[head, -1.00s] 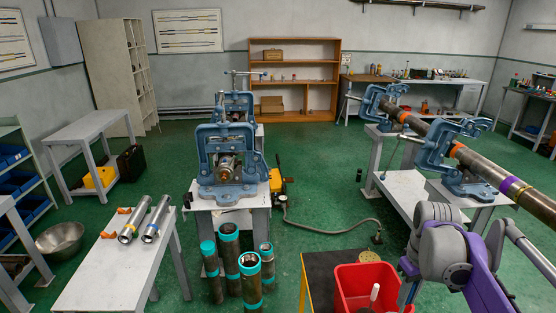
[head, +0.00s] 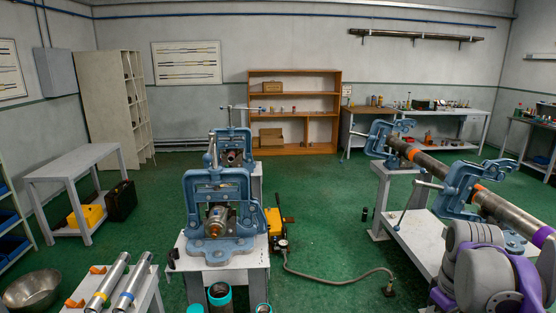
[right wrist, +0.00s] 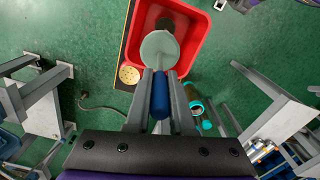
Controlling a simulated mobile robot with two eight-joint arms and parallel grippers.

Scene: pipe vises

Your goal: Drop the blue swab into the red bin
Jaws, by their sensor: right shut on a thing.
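The blue swab (right wrist: 160,98) has a blue handle and a pale grey-green round head. In the right wrist view my right gripper (right wrist: 160,76) is shut on its handle, with the head pointing away from the wrist. The red bin (right wrist: 196,32) is beneath the swab in that view. The head overlaps the bin's opening, and part of the bin is cut off by the top edge. Something dark shows inside the bin beyond the head. The bin and the right gripper are outside the head view. My left gripper is not in view.
A perforated yellowish disc (right wrist: 129,75) lies beside the bin. Teal-ended pipes (right wrist: 197,106) stand nearby. In the head view, a blue pipe vise (head: 218,205) stands on a pale stand, and a long pipe (head: 440,170) runs through vises at right.

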